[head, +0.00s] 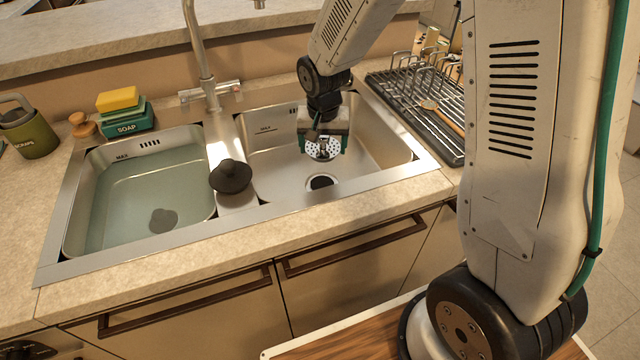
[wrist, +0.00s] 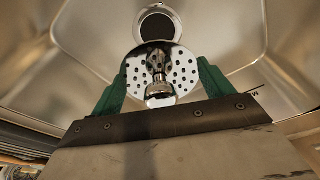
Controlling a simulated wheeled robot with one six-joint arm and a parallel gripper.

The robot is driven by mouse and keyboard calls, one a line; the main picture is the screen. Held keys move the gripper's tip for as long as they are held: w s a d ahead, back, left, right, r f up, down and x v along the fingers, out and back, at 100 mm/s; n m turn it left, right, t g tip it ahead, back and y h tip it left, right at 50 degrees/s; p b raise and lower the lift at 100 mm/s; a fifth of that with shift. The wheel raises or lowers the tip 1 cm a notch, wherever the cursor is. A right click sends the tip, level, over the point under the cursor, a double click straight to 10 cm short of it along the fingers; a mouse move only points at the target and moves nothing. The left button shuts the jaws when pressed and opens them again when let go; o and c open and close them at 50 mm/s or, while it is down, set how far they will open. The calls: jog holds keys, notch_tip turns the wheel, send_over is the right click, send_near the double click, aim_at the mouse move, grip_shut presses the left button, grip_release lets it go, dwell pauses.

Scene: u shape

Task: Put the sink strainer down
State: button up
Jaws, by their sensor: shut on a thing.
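The sink strainer (head: 322,152) is a shiny round disc with holes and a central knob. In the wrist view the strainer (wrist: 162,74) sits between the green fingers of my gripper (wrist: 158,85). The dark drain hole (head: 322,182) shows bare below it, and it also shows in the wrist view (wrist: 157,25) just beyond the disc's edge. The strainer is apart from the drain.
The left basin (head: 90,205) holds water. A black plug (head: 231,176) sits on the divider beside the tap (head: 206,80). A dish rack (head: 425,105) stands right of the sink.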

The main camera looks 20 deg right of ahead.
notch_tip(320, 180, down, 10)
jog(key=shift+f, duration=0.25)
dwell(0.3)
jog(key=shift+f, duration=0.5)
jog(key=o, duration=1)
jog(key=shift+s+a+f, duration=0.1)
jog(key=shift+a, duration=0.05)
jog(key=shift+c, duration=0.2)
jog(key=shift+s, duration=0.1)
jog(key=shift+d+f, duration=0.1)
jog(key=shift+d, duration=0.15)
